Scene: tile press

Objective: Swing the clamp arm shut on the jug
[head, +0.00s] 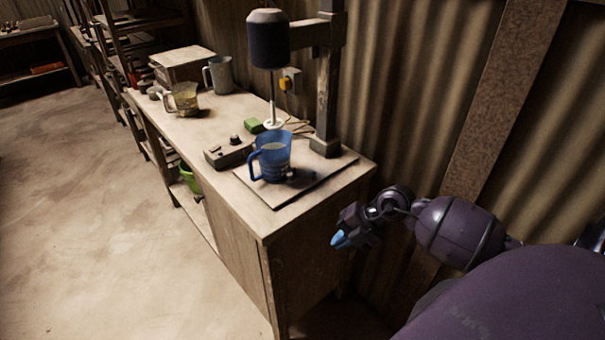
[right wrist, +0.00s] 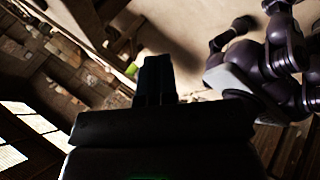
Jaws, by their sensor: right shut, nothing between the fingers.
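A blue jug (head: 272,158) with a handle on its left stands upright on the board (head: 320,182) at the near end of the bench, below a stirrer (head: 268,45). A small dark part beside the jug's lower right may belong to the clamp; its arm and position are too small and dark to tell. My right gripper (head: 340,239) is shut and empty, off the bench's right end, lower than the jug and well apart from it. Its closed fingers (right wrist: 156,80) also show in the right wrist view. My left gripper is not in view.
The bench (head: 215,110) holds a control box (head: 228,153), a green block (head: 253,125), a clear jug (head: 183,98) and a grey jug (head: 219,74). The stirrer's post (head: 326,95) rises behind the blue jug. The floor left of the bench is free.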

